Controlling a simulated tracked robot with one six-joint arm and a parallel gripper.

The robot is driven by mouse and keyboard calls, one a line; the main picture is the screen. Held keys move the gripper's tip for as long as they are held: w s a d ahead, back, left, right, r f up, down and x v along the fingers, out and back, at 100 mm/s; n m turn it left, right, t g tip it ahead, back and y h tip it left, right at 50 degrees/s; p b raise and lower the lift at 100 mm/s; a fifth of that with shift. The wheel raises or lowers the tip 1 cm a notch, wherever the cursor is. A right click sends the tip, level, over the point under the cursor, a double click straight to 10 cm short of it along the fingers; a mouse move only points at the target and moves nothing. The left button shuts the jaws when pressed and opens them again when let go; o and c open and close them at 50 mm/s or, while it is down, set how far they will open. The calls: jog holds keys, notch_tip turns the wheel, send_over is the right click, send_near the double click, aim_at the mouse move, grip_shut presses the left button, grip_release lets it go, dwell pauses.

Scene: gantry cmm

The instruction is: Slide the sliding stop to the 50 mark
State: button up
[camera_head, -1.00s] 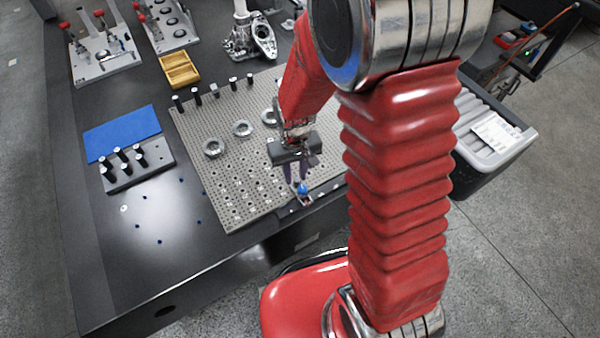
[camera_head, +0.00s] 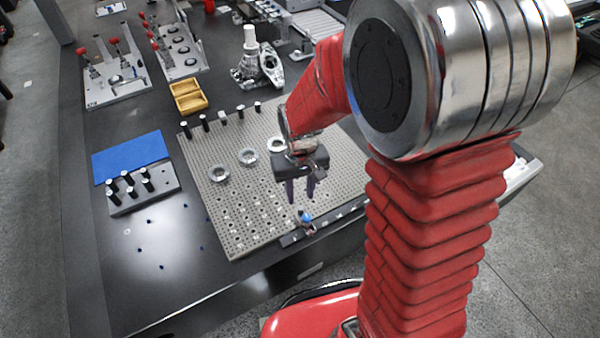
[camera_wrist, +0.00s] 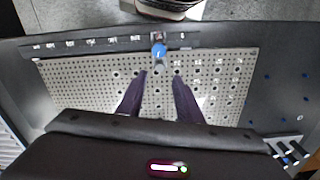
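The sliding stop, with a blue knob (camera_head: 305,217), sits on a dark rail (camera_head: 342,213) along the front edge of the perforated plate. In the wrist view the blue knob (camera_wrist: 158,50) lies beyond my fingertips, nearer the rail's right end. White marks run along the rail (camera_wrist: 75,43), too small to read, so I cannot tell which mark the stop is at. My gripper (camera_head: 300,200) is open and empty, its fingers pointing down. Its fingertips (camera_wrist: 160,76) are apart from the knob, which falls between them sideways in the wrist view.
The perforated plate (camera_head: 225,205) carries several metal rings and a row of black pins at its back. A pin block (camera_head: 145,190), a blue mat (camera_head: 130,157) and a yellow tray (camera_head: 188,97) lie to the left and back. The table's front edge is close beyond the rail.

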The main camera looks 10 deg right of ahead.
aim_at(300, 207)
notch_tip(300, 207, up, 8)
jog(key=shift+w+f, duration=0.15)
jog(key=shift+f, duration=0.05)
dwell(0.6)
jog(key=s+d+r+t, duration=0.3)
jog(key=s+r+t, duration=0.2)
jog(key=s+r, duration=0.8)
notch_tip(300, 207, up, 2)
jog(key=shift+d+r+m+t, duration=0.1)
jog(key=shift+d+m+t, duration=0.1)
jog(key=shift+m+t, duration=0.15)
